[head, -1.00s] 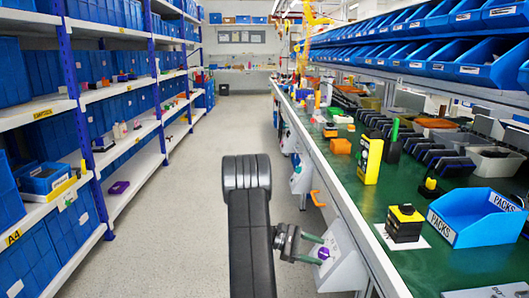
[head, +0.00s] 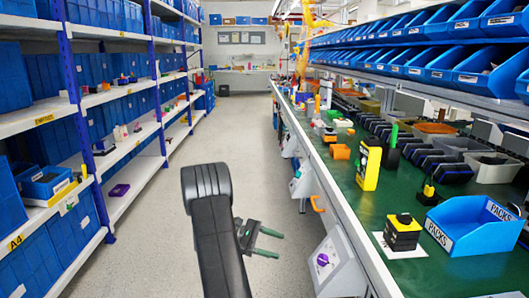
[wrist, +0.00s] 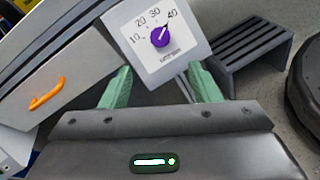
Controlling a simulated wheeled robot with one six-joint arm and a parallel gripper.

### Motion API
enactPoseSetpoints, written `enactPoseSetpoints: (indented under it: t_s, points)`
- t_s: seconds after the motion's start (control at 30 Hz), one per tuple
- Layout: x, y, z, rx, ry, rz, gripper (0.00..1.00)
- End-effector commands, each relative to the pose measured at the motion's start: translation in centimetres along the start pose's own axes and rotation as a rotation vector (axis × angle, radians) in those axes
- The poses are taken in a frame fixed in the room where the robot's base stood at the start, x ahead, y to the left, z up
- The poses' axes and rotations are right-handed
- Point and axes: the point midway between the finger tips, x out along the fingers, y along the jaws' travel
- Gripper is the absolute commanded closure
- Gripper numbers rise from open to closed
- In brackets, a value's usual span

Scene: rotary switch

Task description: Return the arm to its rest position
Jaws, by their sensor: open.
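The rotary switch is a purple knob (head: 322,260) on a light grey sloped box (head: 343,276), fixed at the side of the bench. In the wrist view the knob (wrist: 160,37) sits on a white dial (wrist: 142,60) marked 10 to 40. Its white pointer line tilts up and right, toward the 40 side. My gripper (head: 277,245) is left of the switch box in the head view, apart from it and empty. In the wrist view its two green fingers (wrist: 160,78) are spread, with the knob beyond them and nothing between the tips.
The bench (head: 375,262) runs along the right with a blue PACKS bin (head: 470,232) and a black and yellow block (head: 402,232). An orange handle (head: 317,204) sticks out from its side. Shelves (head: 110,165) line the left. The aisle floor (head: 240,120) between is clear.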

Motion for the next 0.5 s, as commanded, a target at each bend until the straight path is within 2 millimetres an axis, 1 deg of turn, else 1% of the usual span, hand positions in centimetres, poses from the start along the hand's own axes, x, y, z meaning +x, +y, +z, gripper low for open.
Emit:
enactPoseSetpoints:
  t_s: [0.1,0.5]
  points:
    - [2.6,-0.1,-0.1,-0.001,-0.004,-0.005,0.44]
    - [10.7,-0.1,-0.1,0.001,-0.002,-0.004,0.44]
